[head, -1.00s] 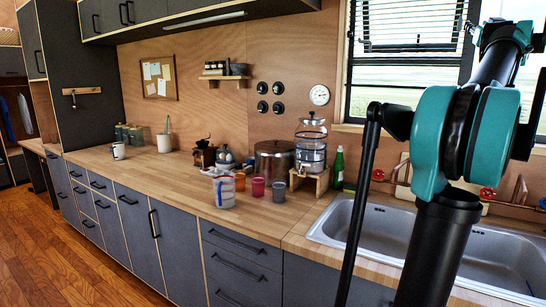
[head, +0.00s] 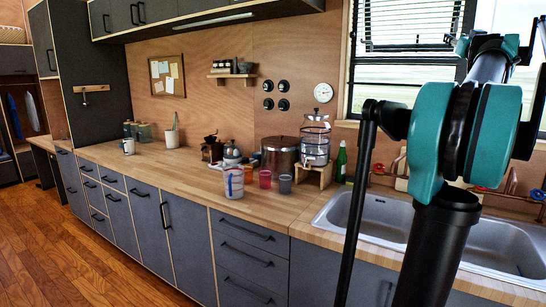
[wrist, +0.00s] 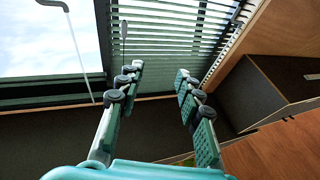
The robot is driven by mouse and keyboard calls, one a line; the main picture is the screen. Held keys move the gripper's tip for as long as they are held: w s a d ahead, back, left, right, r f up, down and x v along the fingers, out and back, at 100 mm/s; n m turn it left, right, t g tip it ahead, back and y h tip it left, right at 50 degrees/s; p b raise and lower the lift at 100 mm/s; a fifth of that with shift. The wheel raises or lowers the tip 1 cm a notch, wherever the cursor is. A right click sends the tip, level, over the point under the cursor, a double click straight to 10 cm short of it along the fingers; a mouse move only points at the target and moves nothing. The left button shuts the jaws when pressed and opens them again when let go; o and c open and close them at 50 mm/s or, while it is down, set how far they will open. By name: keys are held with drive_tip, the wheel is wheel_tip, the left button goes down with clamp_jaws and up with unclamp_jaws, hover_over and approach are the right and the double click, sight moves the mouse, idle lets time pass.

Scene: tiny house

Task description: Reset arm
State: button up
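My gripper (wrist: 160,105) shows in the wrist view with its two fingers spread apart and nothing between them. It points toward the window blinds (wrist: 170,45) and a dark panel below them. In the head view my arm, teal and black, rises at the right in front of the sink and window. The gripper itself lies out of the head view.
A wooden counter (head: 190,179) runs along the wall, with a pot (head: 280,157), a glass dispenser (head: 315,143), cups and a white mug (head: 128,146). A double sink (head: 385,218) is at the right. The wooden floor (head: 95,265) at the left is clear.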

drive_tip(key=w+a+f+n+g+y, duration=0.1)
drive_tip(key=a+f+n+g+y, duration=0.3)
drive_tip(key=a+f, duration=1.1)
drive_tip(key=w+a+f+n+g+y, duration=0.1)
drive_tip(key=a+f+g+y, duration=0.2)
drive_tip(key=a+f+y, duration=0.8)
drive_tip(key=s+a+f+g+h, duration=0.2)
drive_tip(key=s+a+f, duration=0.2)
drive_tip(key=a+f, duration=0.5)
drive_tip(key=s+a+f+g+h, duration=0.3)
drive_tip(key=s+a+f, duration=0.15)
drive_tip(key=f, duration=0.95)
drive_tip(key=s+a+f+m+g+h, duration=0.1)
drive_tip(key=s+f+g+h, duration=0.4)
drive_tip(key=s+f, duration=1.9)
drive_tip(key=shift+s+f+m, duration=0.3)
drive_tip(key=shift+f+m, duration=0.5)
drive_tip(key=shift+f, duration=0.1)
